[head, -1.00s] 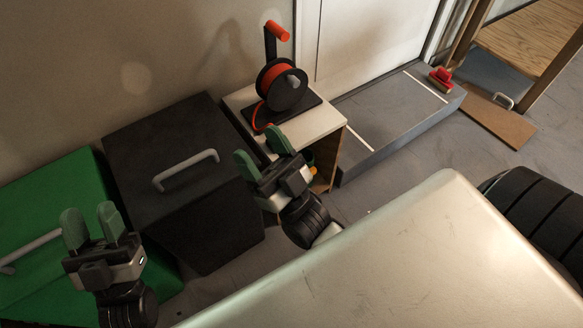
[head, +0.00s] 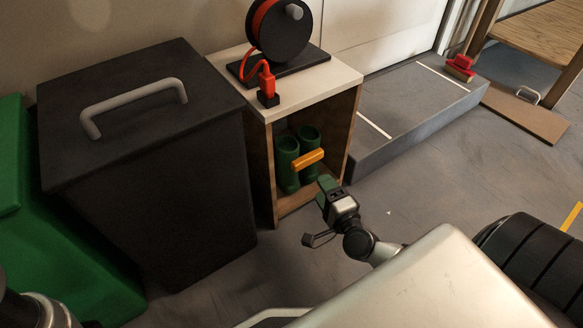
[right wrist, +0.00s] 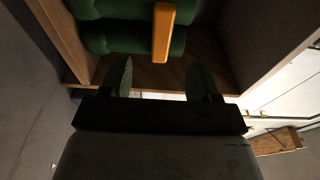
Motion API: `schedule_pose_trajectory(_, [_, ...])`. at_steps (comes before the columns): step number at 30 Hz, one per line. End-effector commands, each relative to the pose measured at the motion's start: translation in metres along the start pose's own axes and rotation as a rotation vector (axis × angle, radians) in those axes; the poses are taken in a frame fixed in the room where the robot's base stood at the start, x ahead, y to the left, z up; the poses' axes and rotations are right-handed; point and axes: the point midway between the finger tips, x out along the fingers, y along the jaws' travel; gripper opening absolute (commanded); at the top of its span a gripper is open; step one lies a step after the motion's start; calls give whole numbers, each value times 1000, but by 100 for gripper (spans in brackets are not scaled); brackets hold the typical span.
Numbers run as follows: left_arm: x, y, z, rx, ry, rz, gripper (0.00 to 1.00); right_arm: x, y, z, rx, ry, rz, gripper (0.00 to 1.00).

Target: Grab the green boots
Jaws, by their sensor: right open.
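The green boots (head: 288,160) stand upright side by side inside a small open-fronted cabinet (head: 358,112), with an orange handle (head: 308,160) across them. In the right wrist view the boots (right wrist: 130,38) and the orange handle (right wrist: 163,32) show at the top, just beyond the fingertips. My right gripper (head: 326,186) is in front of the cabinet opening, at its lower right. Its fingers (right wrist: 160,78) are apart with nothing between them. My left gripper is out of the head view; only part of what looks like my left arm shows at the lower left corner.
A cable reel (head: 280,30) with an orange cord and plug stands on the cabinet top. A dark lidded bin (head: 150,190) stands close to its left, beside a green box (head: 60,265). A low grey step (head: 400,118) lies to the right. A tyre (head: 535,260) is at lower right.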

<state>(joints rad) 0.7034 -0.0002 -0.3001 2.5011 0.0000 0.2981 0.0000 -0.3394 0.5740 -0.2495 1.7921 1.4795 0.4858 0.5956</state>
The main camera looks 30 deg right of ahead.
Motion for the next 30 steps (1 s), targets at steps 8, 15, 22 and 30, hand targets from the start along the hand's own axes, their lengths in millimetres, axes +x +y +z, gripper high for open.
schedule_pose_trajectory(8, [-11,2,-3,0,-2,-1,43,35,-1,2,-2,-1,-4,62])
schedule_pose_trajectory(15, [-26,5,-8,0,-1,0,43,62,0,12,0,-1,-8,62])
schedule_pose_trajectory(22, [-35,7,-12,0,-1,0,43,86,-1,13,-3,0,-5,62])
schedule_pose_trajectory(30, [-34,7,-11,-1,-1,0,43,88,-3,13,-4,0,-4,57])
